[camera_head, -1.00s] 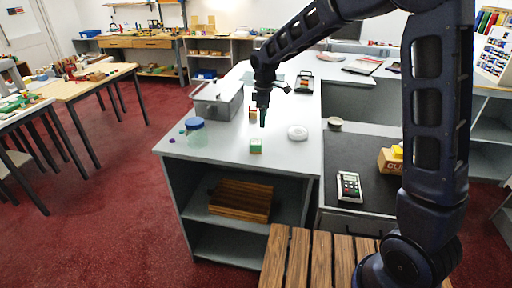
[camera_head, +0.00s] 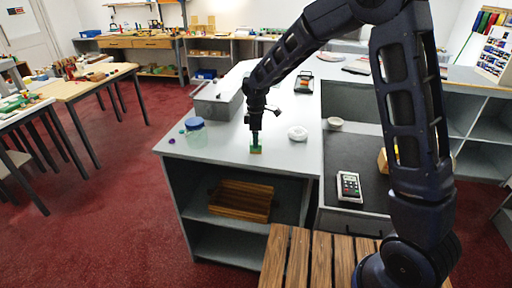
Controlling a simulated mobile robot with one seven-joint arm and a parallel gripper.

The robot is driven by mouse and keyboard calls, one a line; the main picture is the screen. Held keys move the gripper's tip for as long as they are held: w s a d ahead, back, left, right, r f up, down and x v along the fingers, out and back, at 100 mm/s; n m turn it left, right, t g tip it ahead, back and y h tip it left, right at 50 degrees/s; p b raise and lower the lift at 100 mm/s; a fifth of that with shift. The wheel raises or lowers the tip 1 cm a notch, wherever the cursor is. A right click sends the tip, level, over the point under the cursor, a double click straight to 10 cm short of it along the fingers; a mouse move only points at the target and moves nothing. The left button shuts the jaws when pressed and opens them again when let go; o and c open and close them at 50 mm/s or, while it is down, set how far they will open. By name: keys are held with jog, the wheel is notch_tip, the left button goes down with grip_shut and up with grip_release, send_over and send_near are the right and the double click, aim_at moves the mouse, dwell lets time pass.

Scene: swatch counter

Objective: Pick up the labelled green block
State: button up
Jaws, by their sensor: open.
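The green block (camera_head: 255,150) stands on the grey counter (camera_head: 223,165) near its front edge. Its front face has a pale label along the lower part. My gripper (camera_head: 255,138) points straight down at the block, with its fingertips at the block's top. The fingers are open; at this size I cannot tell whether they touch the block. The gripper covers part of the block's upper side.
A clear jar with a blue lid (camera_head: 195,133) stands left of the block. A white ring-shaped item (camera_head: 297,133) lies to the right. A grey bin (camera_head: 217,103) stands behind. A calculator-like device (camera_head: 349,186) lies on the dark lower surface. Small purple items lie by the jar.

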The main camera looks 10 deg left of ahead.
notch_tip(320, 180, down, 3)
jog(key=shift+f, duration=0.2)
jog(key=shift+c, duration=0.4)
jog(key=c, duration=1)
